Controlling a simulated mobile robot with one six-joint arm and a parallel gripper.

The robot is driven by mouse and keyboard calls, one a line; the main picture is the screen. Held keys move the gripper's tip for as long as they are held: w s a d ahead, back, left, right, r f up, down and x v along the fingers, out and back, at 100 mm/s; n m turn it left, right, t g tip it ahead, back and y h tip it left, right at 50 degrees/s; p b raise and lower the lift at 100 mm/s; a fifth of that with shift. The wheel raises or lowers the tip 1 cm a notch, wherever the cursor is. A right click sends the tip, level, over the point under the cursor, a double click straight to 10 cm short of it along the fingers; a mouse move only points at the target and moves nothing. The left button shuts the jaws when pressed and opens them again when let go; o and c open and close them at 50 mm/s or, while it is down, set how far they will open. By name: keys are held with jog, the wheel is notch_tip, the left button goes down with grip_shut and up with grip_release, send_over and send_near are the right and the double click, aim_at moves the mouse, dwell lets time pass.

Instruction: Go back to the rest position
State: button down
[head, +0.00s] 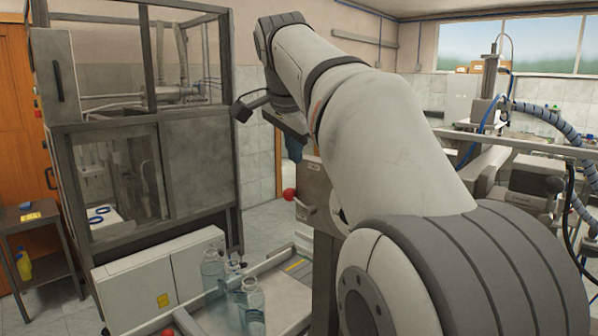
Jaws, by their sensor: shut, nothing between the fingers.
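My arm rises from the lower right and reaches up and away to the left, then bends down at the wrist. The wrist end hangs in the air in front of the machine frame, with a small dark block on a bracket at its left. A dark part below the wrist may be the body of my gripper. The fingers are hidden behind my own arm, so I cannot see whether they hold anything. No part of the arm's end visibly touches anything.
A framed machine cabinet (200,155) stands at the left, with a low white control box (150,285) before it. Several clear bottles (250,305) stand at the bottom centre by a pale tray (285,300). A red ball knob (289,194) is near the arm. A small dark table (35,217) stands far left.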

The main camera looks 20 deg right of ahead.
jog(key=s+a+f+n+y, duration=0.1)
jog(key=s+a+f+n, duration=0.2)
jog(key=f, duration=0.8)
jog(key=s+a+f+n+g+y+b, duration=0.1)
jog(key=s+a+f+n, duration=0.2)
jog(key=s+f+n, duration=0.4)
jog(key=s+a+f+n+y, duration=0.1)
jog(key=s+a+f+n, duration=0.2)
jog(key=s+f, duration=0.8)
notch_tip(320, 180, down, 5)
jog(key=shift+s+a+r+n+g+b, duration=0.15)
jog(key=shift+a+n+g+b, duration=0.15)
jog(key=shift+n, duration=0.6)
